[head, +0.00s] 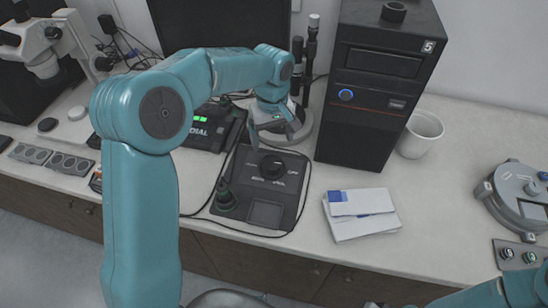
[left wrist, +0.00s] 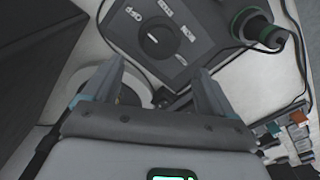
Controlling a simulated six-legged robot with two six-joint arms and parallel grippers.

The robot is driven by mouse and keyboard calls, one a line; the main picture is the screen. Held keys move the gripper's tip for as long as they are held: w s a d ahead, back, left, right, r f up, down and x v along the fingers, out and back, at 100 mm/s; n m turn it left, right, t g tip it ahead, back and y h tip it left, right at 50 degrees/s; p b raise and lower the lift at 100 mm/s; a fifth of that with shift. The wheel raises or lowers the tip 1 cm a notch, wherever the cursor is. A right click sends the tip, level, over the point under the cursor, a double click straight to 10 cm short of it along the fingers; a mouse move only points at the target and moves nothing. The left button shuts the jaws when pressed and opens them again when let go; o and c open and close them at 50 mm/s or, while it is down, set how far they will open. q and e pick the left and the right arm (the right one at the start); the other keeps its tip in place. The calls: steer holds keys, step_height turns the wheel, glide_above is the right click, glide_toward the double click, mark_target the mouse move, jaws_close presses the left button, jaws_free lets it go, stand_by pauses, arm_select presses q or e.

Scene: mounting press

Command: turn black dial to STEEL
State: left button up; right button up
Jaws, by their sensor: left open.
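The black dial (head: 272,166) is a round knob on a dark control box (head: 297,204) on the bench, with small white labels around it. In the left wrist view the dial (left wrist: 153,42) lies just beyond my fingertips with a small light mark on it. One label seems to read OFF; the others are too small to read, so I cannot tell which the dial points to. My left gripper (head: 271,130) is open and empty, behind the dial in the head view. Its two fingers (left wrist: 158,72) are spread and apart from the dial.
A dark knob with a green ring (head: 225,200) stands on the box's left side. A black tower (head: 375,95) rises at right, near papers (head: 361,213) and a white cup (head: 420,134). A unit with a green display (head: 203,127) is left. Cables run around the box.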

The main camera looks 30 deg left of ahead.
mark_target(272, 163)
arm_select(q)
step_height(272, 163, down, 9)
steer(key=shift+s+f+p, duration=0.1)
steer(key=shift+f+p, duration=0.05)
steer(key=shift+p, duration=0.25)
steer(key=shift+s+f, duration=0.1)
steer(key=shift+f, duration=0.05)
steer(key=c, duration=1.1)
steer(key=shift+o, duration=0.2)
